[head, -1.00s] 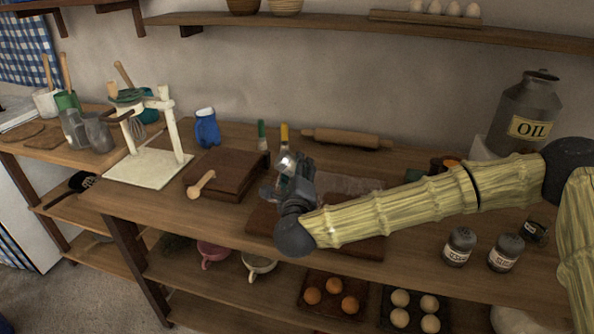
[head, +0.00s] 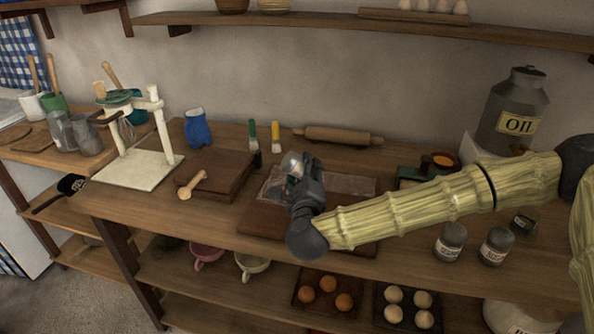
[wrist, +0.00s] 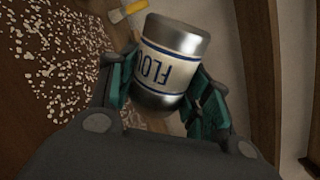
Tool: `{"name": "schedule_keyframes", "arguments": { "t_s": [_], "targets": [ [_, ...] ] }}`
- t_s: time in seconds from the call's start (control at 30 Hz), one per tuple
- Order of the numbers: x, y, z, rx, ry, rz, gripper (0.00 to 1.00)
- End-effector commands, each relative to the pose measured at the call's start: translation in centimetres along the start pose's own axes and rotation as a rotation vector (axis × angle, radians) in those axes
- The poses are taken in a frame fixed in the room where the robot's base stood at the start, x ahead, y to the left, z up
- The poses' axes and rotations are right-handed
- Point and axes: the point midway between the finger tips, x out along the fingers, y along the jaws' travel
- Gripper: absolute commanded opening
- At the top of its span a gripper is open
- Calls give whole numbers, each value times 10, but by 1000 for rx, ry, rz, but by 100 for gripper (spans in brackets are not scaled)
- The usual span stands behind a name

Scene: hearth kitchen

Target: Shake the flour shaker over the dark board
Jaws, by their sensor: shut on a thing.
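My gripper (head: 298,178) is shut on the flour shaker (head: 292,163), a small silver cylinder. In the wrist view the shaker (wrist: 170,62) sits tilted between both fingers, with a white label and dark blue letters that read partly as "FLO". The dark board (head: 262,222) lies on the counter below my gripper, partly hidden by my arm. A pale greyish patch covers its back part. In the wrist view many white specks of flour (wrist: 65,55) lie scattered on a dark brown surface left of the shaker. The shaker is apart from the board, above it.
A second brown board (head: 225,170) with a wooden scoop (head: 190,186) lies to the left. Small jars (head: 450,242) and an oil can (head: 512,112) stand to the right.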

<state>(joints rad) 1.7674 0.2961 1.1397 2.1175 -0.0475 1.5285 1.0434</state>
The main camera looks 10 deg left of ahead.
Motion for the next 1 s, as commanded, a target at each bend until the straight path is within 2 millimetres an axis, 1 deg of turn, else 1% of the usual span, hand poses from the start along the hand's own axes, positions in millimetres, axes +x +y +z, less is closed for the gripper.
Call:
{"name": "schedule_keyframes", "arguments": {
  "t_s": [0.6, 0.77, 1.0],
  "targets": [
    [-10, -23, -32, 0, 0, -1, 22],
    [-11, -24, -33, 0, 0, 0, 22],
    [-11, -18, -24, 0, -2, -1, 22]
  ]
}}
